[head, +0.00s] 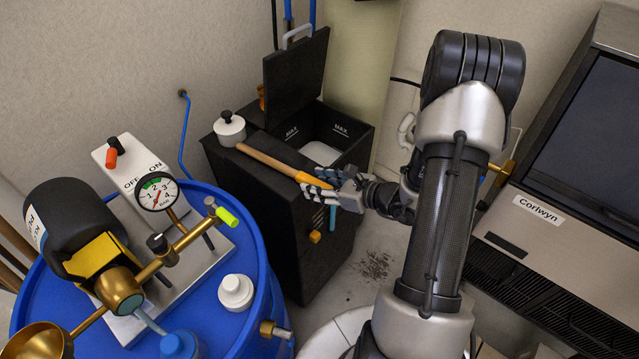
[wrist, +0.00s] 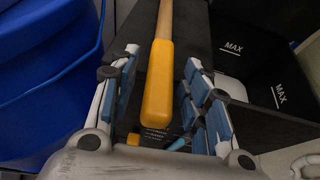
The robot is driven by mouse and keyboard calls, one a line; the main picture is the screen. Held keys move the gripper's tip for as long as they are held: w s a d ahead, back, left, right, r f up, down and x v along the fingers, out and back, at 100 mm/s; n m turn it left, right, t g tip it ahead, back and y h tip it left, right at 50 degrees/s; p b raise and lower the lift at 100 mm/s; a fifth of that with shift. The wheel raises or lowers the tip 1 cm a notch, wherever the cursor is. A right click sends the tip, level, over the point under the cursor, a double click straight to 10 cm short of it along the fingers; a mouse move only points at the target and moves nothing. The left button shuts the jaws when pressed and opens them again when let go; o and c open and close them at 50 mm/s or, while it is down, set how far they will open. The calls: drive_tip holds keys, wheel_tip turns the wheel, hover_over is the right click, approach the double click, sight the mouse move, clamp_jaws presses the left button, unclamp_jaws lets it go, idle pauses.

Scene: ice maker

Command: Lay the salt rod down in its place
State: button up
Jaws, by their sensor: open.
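The salt rod (head: 268,160) is a wooden stick with an orange handle. It lies along the top of the black bin (head: 228,160), left of the bin's opening, with its handle toward my gripper. In the wrist view the salt rod's orange handle (wrist: 157,92) lies between my fingers with a gap on each side. My gripper (head: 322,184) is open at the handle end; its fingers also show in the wrist view (wrist: 163,64). The fingers partly hide the handle's tip in the head view.
The bin's lid (head: 296,80) stands open behind the opening marked MAX. A white knobbed cap (head: 229,130) sits on the bin's top left. A blue barrel (head: 262,262) with a gauge and valves stands left. The Corlwyn machine (head: 560,240) stands right.

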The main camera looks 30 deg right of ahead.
drive_tip(key=p+v, duration=0.5)
drive_tip(key=v, duration=1.2)
drive_tip(key=shift+d+r, duration=0.2)
drive_tip(key=shift+d, duration=0.1)
drive_tip(key=shift+s, duration=0.1)
